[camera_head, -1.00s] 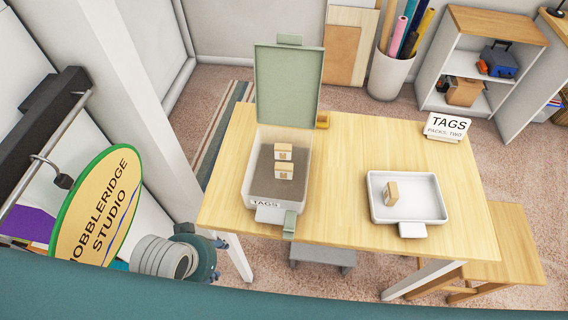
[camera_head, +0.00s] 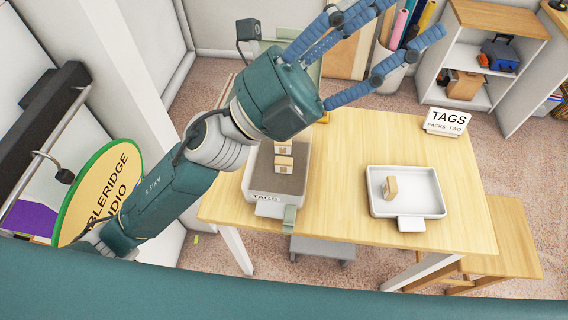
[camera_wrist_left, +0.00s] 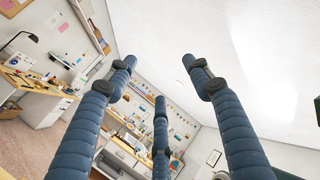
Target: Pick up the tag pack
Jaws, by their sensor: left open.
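Two small cardboard tag packs, a rear one (camera_head: 282,147) and a front one (camera_head: 284,164), sit in the open box (camera_head: 262,198) labelled TAGS on the table. A third tag pack (camera_head: 390,187) stands in the white tray (camera_head: 433,209) to the right. My left gripper (camera_head: 372,55) is raised above the far side of the table, over the box's lid area, with its blue fingers spread and empty. In the left wrist view the open fingers (camera_wrist_left: 160,90) point at the walls and ceiling. My arm hides most of the box's lid. My right gripper is not in view.
The wooden table (camera_head: 340,160) is clear between box and tray. A bench (camera_head: 505,235) stands at its right, shelves (camera_head: 480,60) behind.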

